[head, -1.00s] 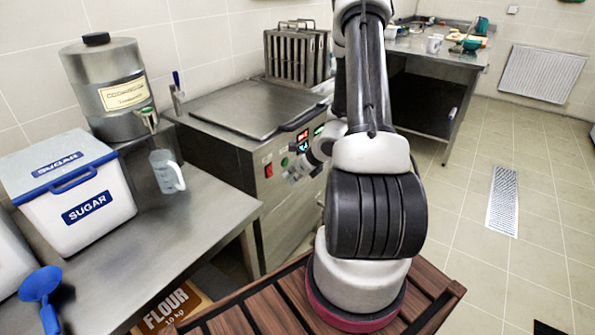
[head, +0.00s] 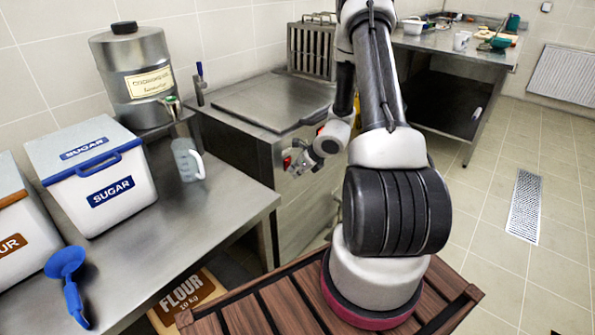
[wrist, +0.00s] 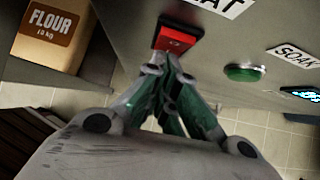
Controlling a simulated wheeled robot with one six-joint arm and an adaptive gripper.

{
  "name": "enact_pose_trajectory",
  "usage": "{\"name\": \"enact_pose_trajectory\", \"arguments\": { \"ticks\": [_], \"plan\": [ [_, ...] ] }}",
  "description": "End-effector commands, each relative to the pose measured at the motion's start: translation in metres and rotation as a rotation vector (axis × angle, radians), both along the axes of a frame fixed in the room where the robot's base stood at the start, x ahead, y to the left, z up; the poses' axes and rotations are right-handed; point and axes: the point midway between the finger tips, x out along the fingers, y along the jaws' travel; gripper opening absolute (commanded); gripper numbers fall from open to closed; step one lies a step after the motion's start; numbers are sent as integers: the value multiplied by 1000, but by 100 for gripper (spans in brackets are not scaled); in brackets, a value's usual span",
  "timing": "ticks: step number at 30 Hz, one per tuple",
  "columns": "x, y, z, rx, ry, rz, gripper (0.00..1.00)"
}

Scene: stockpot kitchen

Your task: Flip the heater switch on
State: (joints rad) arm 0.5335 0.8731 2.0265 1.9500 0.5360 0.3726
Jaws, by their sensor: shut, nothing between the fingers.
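The heater switch is a red rocker in a black frame (wrist: 178,38) on the metal front of the cooking unit. A label ending in "AT" sits beside it, partly cut off. In the head view only a sliver of the red switch (head: 286,161) shows beside my gripper (head: 291,168). In the wrist view my gripper (wrist: 171,66) is shut and empty, its tips right at the lower edge of the switch. I cannot tell whether they touch it, or which way the rocker is set.
A green button (wrist: 246,72) with a "SOAK" label (wrist: 293,54) and a lit display (wrist: 304,94) are to the right on the panel. A flour box (wrist: 48,35) stands low at left. The steel counter (head: 225,211) holds a sugar bin (head: 92,178) and a jug (head: 187,160).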

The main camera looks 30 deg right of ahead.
Motion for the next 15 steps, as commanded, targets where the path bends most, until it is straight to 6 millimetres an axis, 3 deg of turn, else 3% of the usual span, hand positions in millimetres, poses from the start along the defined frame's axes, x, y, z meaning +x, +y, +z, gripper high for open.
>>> {"name": "enact_pose_trajectory", "arguments": {
  "ticks": [15],
  "plan": [
    [1, 0, 13, 0, -4, 0, 0]
  ]
}}
